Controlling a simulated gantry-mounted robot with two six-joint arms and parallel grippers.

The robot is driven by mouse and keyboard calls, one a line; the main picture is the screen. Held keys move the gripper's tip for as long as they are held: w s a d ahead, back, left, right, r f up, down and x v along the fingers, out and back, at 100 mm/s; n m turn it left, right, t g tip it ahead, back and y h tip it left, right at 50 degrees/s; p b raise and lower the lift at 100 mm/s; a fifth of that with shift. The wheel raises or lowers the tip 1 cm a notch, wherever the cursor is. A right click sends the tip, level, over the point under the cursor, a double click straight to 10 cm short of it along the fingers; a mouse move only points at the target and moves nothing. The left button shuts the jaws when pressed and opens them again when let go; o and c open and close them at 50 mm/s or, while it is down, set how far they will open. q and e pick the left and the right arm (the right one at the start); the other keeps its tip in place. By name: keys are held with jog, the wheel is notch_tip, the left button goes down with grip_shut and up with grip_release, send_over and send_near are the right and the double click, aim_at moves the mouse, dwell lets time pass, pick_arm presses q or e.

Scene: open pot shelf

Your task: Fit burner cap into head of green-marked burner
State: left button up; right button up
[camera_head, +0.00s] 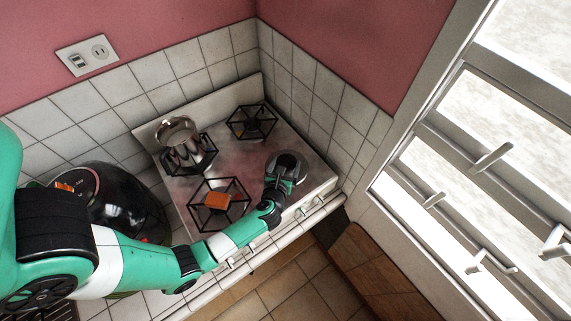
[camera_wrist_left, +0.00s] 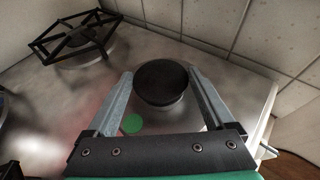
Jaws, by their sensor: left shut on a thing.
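My left gripper (camera_head: 282,176) is over the front right burner of the stove. In the left wrist view its two fingers (camera_wrist_left: 160,76) are shut on the burner cap (camera_wrist_left: 163,84), a dark round disc. The silvery burner head (camera_wrist_left: 172,107) shows just below the cap. The cap looks roughly level and centred over the head; I cannot tell whether it is seated. A green dot (camera_wrist_left: 132,124) marks the stovetop beside this burner. The gripper hides part of the burner in the head view. My right gripper is not in view.
A metal pot (camera_head: 178,133) stands on the back left burner. The back right grate (camera_head: 251,122) is empty. A dark rounded object (camera_head: 120,200) is left of the stove. Tiled walls border the back and right.

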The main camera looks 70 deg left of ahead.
pick_arm(q)
jog(key=shift+f+b, duration=0.45)
jog(key=shift+f, duration=0.15)
dwell(0.3)
jog(key=o, duration=1.1)
jog(key=shift+o, duration=0.2)
jog(key=p+v, duration=0.1)
jog(key=v, duration=0.9)
jog(key=shift+d+r, duration=0.15)
jog(key=shift+d, duration=0.1)
jog(key=shift+s+d+r, duration=0.2)
jog(key=shift+s+d, duration=0.2)
